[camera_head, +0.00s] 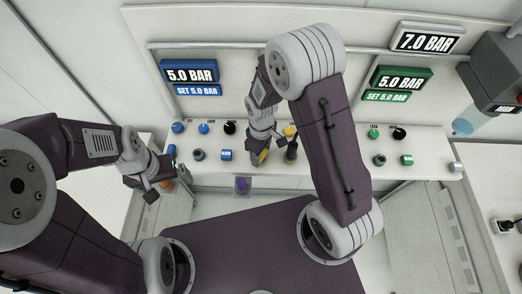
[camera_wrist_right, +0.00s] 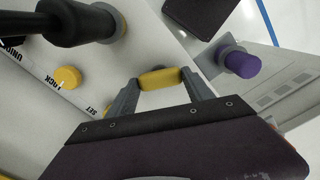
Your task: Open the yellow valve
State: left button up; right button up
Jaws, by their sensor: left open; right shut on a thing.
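The yellow valve handle (camera_wrist_right: 160,78) is a short yellow bar between the fingers of my right gripper (camera_wrist_right: 161,84) in the right wrist view. The gripper is shut on it, one finger at each end. In the head view the yellow valve (camera_head: 263,156) shows at the panel's front edge, partly covered by my right gripper (camera_head: 257,149). Its base is hidden. My left gripper (camera_head: 145,188) is open and empty at the left, close to an orange-red knob (camera_head: 167,186).
A black-handled part (camera_wrist_right: 75,22) stands close to the valve, with a yellow knob (camera_wrist_right: 67,78) near it. A purple knob (camera_wrist_right: 243,65) is on the other side. Blue knobs (camera_head: 203,128) are left on the panel, green ones (camera_head: 374,133) right. Displays (camera_head: 189,76) hang behind.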

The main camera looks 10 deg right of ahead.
jog(key=n, duration=0.5)
jog(key=shift+w+n+p, duration=0.1)
jog(key=shift+n+p, duration=0.2)
jog(key=shift+p, duration=0.05)
dwell(0.5)
jog(key=o, duration=1.4)
jog(key=shift+c, duration=0.2)
jog(key=shift+r, duration=0.1)
notch_tip(320, 180, up, 9)
jog(key=shift+b, duration=0.3)
